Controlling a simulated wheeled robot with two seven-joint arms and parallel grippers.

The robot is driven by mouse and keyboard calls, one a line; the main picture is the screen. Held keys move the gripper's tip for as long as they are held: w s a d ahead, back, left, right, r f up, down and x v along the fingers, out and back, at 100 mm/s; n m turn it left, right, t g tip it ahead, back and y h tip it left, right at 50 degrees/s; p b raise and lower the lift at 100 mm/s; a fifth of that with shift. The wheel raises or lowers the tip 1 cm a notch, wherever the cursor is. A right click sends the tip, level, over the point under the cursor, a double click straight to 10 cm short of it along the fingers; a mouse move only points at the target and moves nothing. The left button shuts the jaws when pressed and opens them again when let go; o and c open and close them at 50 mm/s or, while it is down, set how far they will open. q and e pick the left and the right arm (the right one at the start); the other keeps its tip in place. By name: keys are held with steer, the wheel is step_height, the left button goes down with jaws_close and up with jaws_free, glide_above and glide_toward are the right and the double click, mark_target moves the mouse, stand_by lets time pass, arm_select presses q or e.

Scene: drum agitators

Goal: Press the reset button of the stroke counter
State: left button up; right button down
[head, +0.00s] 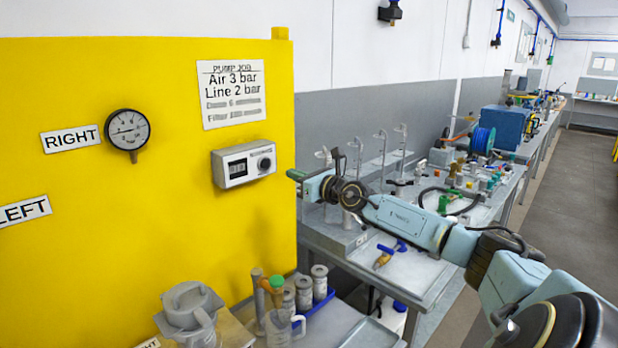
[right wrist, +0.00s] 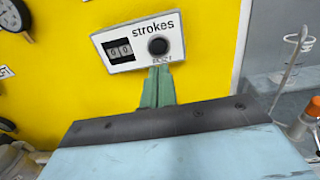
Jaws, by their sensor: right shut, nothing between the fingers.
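The stroke counter (head: 244,163) is a white box on the yellow panel, with a small digit window and a round black reset button (head: 264,163). The right wrist view shows the counter (right wrist: 120,56) labelled "strokes", with the reset button (right wrist: 158,46) at its right. My right gripper (head: 293,174) is just right of the counter in the head view. Its green fingers (right wrist: 158,70) are shut and empty. Their tips appear just below the button, partly over its label; the depth gap is hard to judge. My left gripper is not in view.
The yellow panel (head: 90,250) also carries a pressure gauge (head: 127,130) and a pump sign (head: 231,93). Below stand a grey jug (head: 190,310) and several metal cylinders. A cluttered bench (head: 400,275) lies right of the panel, under my right arm.

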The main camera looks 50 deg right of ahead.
steer(key=shift+s, duration=2.25)
